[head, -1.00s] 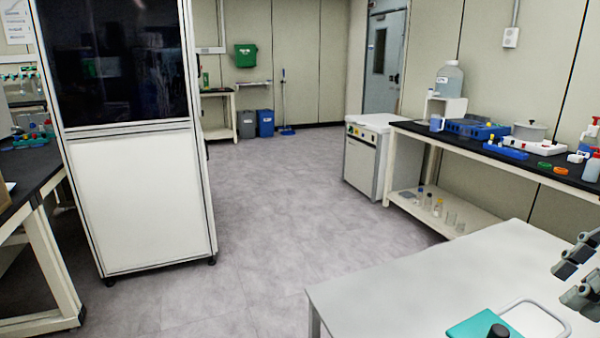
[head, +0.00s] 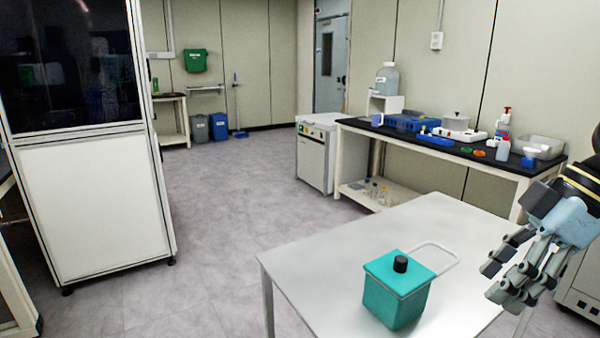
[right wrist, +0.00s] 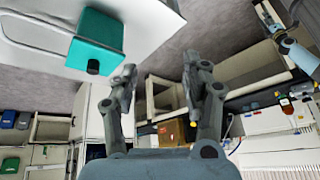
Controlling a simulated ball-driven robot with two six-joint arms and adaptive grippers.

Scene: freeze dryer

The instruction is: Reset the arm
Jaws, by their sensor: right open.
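My right gripper (head: 505,276) is at the right of the head view, by the right edge of a white table. Its fingers are apart and nothing is between them. It also shows in the right wrist view (right wrist: 160,78), with open space between its fingers. A teal box (head: 392,303) with a black knob (head: 400,264) on its lid stands on the white table (head: 330,262), left of the gripper and apart from it. The box also shows in the right wrist view (right wrist: 97,42). My left gripper is not in the head view.
A white wire loop (head: 440,247) lies on the table behind the teal box. A black-topped bench (head: 490,160) with several lab items stands at the back right. A tall white cabinet (head: 95,210) stands at the left. The grey floor (head: 225,215) between is clear.

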